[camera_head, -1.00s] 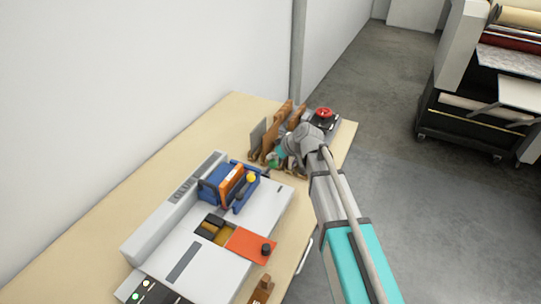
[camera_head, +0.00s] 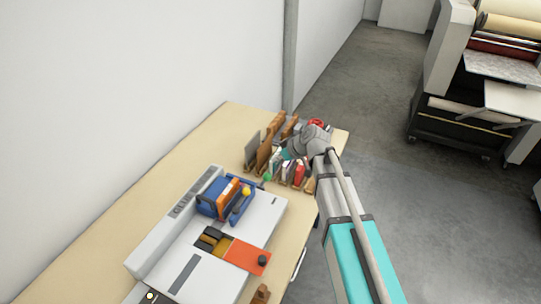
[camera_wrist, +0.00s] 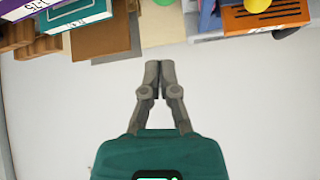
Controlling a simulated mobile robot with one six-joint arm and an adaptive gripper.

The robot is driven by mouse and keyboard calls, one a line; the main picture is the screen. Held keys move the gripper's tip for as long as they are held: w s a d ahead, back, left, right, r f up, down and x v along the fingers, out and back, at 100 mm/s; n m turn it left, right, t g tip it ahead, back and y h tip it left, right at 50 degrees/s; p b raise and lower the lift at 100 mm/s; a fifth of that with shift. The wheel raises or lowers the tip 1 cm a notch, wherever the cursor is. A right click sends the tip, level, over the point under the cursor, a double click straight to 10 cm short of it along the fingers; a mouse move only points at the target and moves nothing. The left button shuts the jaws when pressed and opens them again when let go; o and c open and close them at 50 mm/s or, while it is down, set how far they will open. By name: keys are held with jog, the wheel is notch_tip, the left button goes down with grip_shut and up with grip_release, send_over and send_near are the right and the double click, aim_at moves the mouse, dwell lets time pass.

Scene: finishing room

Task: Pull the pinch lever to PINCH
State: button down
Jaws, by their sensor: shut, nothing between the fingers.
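A white machine (camera_head: 222,258) lies on the bench, with a blue frame (camera_head: 211,203) around an orange block (camera_head: 228,191). A yellow knob (camera_head: 246,191) sits on the frame, and a green knob (camera_head: 267,177) stands just past it. I cannot tell which knob is on the pinch lever; no PINCH mark is readable. My gripper (camera_wrist: 158,66) is shut and empty, apart from these. In the head view its fingertips are hard to make out.
Upright brown dividers (camera_head: 265,152) and several small boxes or books crowd the bench beyond the machine, close to my wrist. A red knob (camera_head: 316,123) is behind my wrist. A white wall (camera_head: 130,90) runs along the bench's left side.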

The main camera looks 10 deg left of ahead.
jog(key=shift+v, duration=0.75)
jog(key=shift+d+f, duration=0.15)
jog(key=shift+d, duration=0.05)
jog(key=s+d+f+m+h, duration=0.1)
jog(key=s+d+m, duration=0.3)
jog(key=d, duration=0.6)
jog(key=s+d+f+m+g+h, duration=0.1)
jog(key=s+d+m+h, duration=0.3)
jog(key=d, duration=0.7)
jog(key=s+d+f+m+g+h, duration=0.1)
jog(key=s+d+f+m+h, duration=0.2)
jog(key=d, duration=0.7)
jog(key=s+m, duration=0.2)
jog(key=s, duration=0.2)
jog(key=shift+d, duration=0.35)
jog(key=shift+a, duration=0.1)
